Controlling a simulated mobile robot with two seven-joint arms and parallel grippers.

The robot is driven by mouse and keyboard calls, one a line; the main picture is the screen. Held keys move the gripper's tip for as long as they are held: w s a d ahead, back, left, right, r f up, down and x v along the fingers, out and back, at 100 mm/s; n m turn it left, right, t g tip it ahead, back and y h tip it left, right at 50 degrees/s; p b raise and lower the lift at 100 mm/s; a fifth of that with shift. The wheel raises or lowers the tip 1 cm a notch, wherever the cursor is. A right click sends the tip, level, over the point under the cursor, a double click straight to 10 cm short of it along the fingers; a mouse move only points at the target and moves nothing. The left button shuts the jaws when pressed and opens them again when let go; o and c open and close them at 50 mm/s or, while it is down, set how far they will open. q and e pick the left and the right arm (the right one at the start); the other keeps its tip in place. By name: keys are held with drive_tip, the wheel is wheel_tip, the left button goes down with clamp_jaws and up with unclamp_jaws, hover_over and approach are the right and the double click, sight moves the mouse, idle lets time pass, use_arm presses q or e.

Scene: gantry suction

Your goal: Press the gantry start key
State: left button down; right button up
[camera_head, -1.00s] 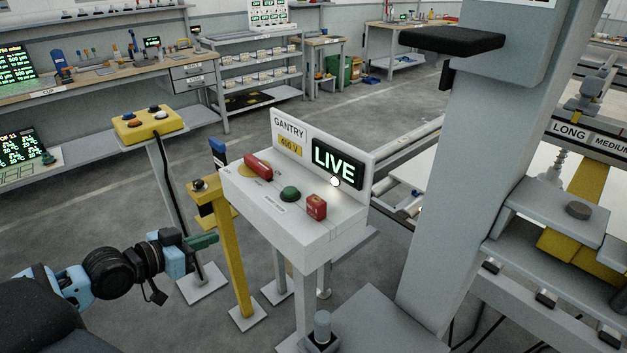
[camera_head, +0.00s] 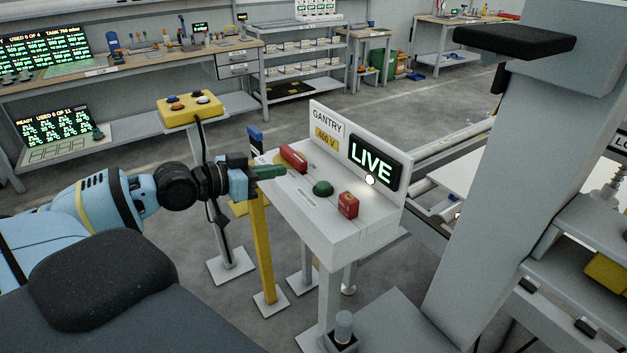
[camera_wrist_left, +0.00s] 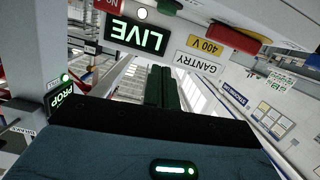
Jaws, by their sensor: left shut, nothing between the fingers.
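The gantry console (camera_head: 325,238) is a light grey box on legs with an upright back panel. Its top carries a green round button (camera_head: 323,188), a red handle (camera_head: 294,157) and a red block (camera_head: 348,205); their small labels are not readable. The panel's display (camera_head: 371,166) is lit with LIVE and shows upside down in the wrist view (camera_wrist_left: 138,37). My left gripper (camera_head: 285,171) has green fingers, shut and empty, at the console's left end, near the red handle and apart from the green button in the picture. Its fingers also show in the wrist view (camera_wrist_left: 162,88). My right gripper is out of view.
A yellow post (camera_head: 262,250) stands left of the console, below my left gripper. A thick grey column (camera_head: 500,190) rises at the right. Workbenches line the back; open floor lies between.

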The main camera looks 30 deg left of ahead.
sight(313, 193)
use_arm(q)
drive_tip(key=shift+b+x, duration=0.9)
drive_tip(key=shift+x, duration=3.95)
drive_tip(key=shift+s+d+f, duration=0.1)
drive_tip(key=shift+f, duration=0.9)
drive_tip(key=shift+d+f, duration=0.15)
drive_tip(key=shift+f, duration=0.9)
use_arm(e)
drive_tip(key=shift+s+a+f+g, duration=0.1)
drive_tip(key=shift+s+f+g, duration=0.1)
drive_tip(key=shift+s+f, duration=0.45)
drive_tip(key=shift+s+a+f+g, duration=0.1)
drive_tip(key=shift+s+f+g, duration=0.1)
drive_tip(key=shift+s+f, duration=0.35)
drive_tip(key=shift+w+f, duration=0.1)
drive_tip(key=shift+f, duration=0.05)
